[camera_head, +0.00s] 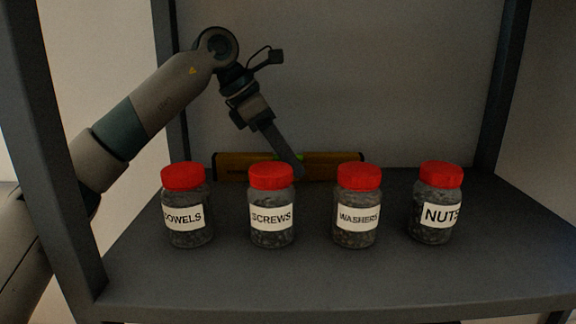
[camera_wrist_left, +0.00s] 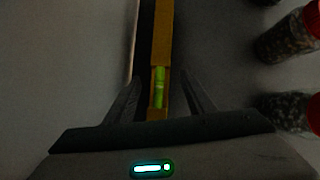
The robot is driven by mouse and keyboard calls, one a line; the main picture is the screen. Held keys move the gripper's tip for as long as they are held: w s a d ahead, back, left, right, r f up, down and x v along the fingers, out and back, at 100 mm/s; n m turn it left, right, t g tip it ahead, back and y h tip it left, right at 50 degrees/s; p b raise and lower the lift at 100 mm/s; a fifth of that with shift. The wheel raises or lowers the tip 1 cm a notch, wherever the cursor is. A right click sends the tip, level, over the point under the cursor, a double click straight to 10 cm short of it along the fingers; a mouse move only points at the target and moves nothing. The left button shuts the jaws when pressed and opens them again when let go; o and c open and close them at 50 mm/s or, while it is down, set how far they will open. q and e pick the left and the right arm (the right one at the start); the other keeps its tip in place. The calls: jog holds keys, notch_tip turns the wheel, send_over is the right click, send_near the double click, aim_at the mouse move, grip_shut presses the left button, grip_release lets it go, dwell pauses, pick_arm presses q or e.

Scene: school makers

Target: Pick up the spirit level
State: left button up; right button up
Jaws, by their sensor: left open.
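The spirit level (camera_head: 335,167) is a long yellow-orange bar with dark ends and a green vial. It lies along the back of the shelf, behind the jars, which hide part of its lower edge. My left gripper (camera_head: 297,172) reaches down to it near its middle. In the left wrist view the level (camera_wrist_left: 162,45) runs between the two fingers of my open left gripper (camera_wrist_left: 162,95), with the green vial (camera_wrist_left: 159,88) between them. The fingers stand on either side of it; I cannot tell whether either touches it. My right gripper is not in view.
Jars with red lids stand in a row before the level: dowels (camera_head: 187,237), screws (camera_head: 271,238), washers (camera_head: 356,239) and nuts (camera_head: 434,235). Shelf posts (camera_head: 48,130) and (camera_head: 505,85) flank the space. The shelf's front (camera_head: 330,280) is clear.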

aim_at(300, 154)
pick_arm(q)
grip_shut()
jog(key=shift+r, duration=0.2)
jog(key=shift+r+p, duration=1.4)
jog(key=shift+r, duration=0.4)
jog(key=s+a+b, duration=0.2)
jog(key=a+b, duration=0.1)
jog(key=s+a+f+b, duration=0.1)
jog(key=s+a+b, duration=0.1)
jog(key=shift+a, duration=0.2)
jog(key=s+a+b, duration=0.1)
jog(key=s+a, duration=0.1)
jog(key=s+a+b, duration=0.1)
jog(key=s+a, duration=0.1)
jog(key=a, duration=0.1)
jog(key=s+a+b, duration=0.1)
jog(key=s+a, duration=0.1)
jog(key=a, duration=0.1)
jog(key=shift+s+r, duration=0.2)
jog(key=shift+r, duration=0.05)
jog(key=shift+s+a+b, duration=0.35)
